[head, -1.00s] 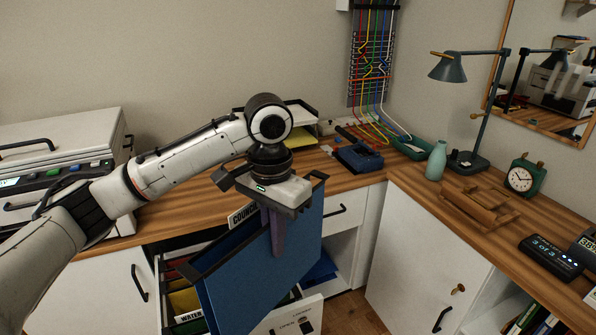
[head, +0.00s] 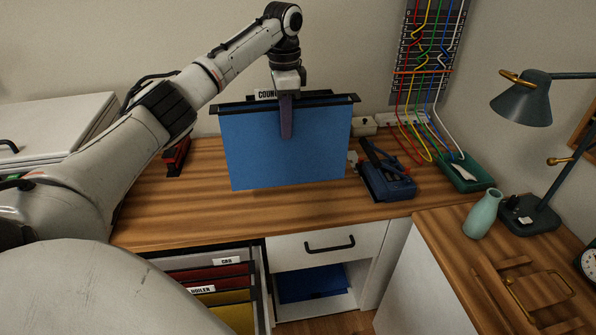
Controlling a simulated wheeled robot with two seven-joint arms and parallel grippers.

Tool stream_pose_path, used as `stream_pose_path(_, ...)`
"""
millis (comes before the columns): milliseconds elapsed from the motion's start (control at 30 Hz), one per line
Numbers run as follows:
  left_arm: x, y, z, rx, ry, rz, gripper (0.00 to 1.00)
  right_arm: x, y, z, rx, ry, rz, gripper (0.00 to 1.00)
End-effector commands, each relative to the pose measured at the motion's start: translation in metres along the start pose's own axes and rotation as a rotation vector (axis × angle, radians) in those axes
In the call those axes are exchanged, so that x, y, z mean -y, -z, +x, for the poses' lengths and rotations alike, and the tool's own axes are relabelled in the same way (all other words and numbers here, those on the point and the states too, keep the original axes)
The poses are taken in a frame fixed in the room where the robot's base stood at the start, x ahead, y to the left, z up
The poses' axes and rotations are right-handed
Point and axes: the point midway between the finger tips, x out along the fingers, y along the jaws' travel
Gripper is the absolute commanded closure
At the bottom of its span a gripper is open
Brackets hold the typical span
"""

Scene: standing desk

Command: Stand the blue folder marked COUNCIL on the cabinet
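The blue folder (head: 255,150) hangs upright, its wide face toward me and its dark top rail level. Its white tab reads COUN, with the rest of the word hidden by my gripper. My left gripper (head: 287,132) is shut on the folder's top edge near the middle, one finger down the front face. The folder is in front of the back wall, over the wooden top of the cabinet (head: 200,215). I cannot tell whether its bottom edge touches the wood. My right gripper is out of view.
An open file drawer (head: 262,300) with red and yellow folders is below the front edge. A blue hole punch (head: 388,183) stands close right of the folder. A red stapler-like object (head: 176,158) is left of it. A vase (head: 482,214) and lamp (head: 525,105) are at right.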

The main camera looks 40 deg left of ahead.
Motion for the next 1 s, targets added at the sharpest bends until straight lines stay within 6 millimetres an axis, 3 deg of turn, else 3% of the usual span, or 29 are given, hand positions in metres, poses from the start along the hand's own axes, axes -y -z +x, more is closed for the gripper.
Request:
stream_pose_path(200,-0.001,-0.002,0.041,0.004,-0.002,0.001,1.0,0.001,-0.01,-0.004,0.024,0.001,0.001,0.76)
stream_pose_path(600,-0.001,-0.001,0.083,0.004,-0.003,0.001,1.0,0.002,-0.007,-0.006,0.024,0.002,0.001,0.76)
stream_pose_path(1000,-0.001,0.0,0.091,0.0,-0.001,0.0,1.0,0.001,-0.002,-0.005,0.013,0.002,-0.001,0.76)
